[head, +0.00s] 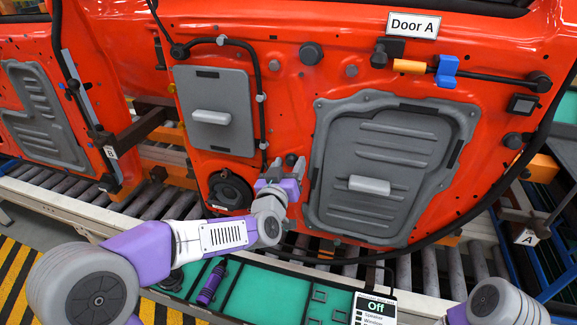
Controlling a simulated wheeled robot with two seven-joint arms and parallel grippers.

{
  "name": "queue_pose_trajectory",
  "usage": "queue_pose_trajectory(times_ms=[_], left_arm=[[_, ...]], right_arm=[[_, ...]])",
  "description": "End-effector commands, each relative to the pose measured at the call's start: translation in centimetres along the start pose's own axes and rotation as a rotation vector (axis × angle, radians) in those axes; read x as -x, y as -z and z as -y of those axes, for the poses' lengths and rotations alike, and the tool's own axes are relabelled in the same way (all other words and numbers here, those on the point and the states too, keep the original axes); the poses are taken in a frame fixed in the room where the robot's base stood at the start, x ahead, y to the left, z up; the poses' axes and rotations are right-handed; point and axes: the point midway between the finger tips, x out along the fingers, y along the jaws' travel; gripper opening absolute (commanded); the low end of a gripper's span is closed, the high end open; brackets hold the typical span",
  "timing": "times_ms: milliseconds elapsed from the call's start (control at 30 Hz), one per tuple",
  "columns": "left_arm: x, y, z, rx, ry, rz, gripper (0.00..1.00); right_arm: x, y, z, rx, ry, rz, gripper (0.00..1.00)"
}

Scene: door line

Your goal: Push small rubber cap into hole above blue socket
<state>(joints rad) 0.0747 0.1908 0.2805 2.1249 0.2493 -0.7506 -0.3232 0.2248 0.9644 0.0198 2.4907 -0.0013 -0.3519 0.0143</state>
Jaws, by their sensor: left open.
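The blue socket (446,71) sits at the upper right of the red door marked Door A, on a dark cable run beside an orange piece (409,66). I cannot pick out a hole above it at this size. Several dark round caps show on the door, among them a larger one (310,53) and a smaller grey one (351,70); I cannot tell which is the task's small rubber cap. My left gripper (283,166) is open in front of the door, between the two grey panels and well below and left of the socket. No object shows between its fingers. My right gripper is outside the view.
A small grey panel (216,112) and a large one (390,170) cover parts of the door. A round black speaker (230,189) sits low left. Below are conveyor rollers (168,203), a green tray (262,290) with a purple tool (211,285), and a sign reading Off (375,308).

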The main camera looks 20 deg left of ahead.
Motion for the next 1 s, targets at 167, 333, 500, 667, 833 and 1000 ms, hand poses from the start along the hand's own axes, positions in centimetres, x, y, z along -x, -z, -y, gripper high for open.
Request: queue_pose_trajectory(times_ms=[167,333,500,667,833,1000], left_arm=[[1.5,0.1,0.0,-0.001,-0.001,-0.001,0.55],[4.3,0.1,0.0,-0.001,-0.001,-0.002,0.55],[6.5,0.1,0.0,0.0,0.0,-0.002,0.55],[7.8,0.1,0.0,0.001,0.0,-0.002,0.55],[9.8,0.1,0.0,-0.001,0.0,-0.003,0.55],[12.4,0.1,0.0,0.0,0.0,-0.003,0.55]], right_arm=[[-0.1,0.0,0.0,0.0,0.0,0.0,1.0],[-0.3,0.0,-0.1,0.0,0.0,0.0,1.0],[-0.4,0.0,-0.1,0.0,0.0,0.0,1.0],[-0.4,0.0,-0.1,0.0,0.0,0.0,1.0],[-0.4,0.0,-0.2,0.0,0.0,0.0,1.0],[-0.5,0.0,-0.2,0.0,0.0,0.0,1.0]])
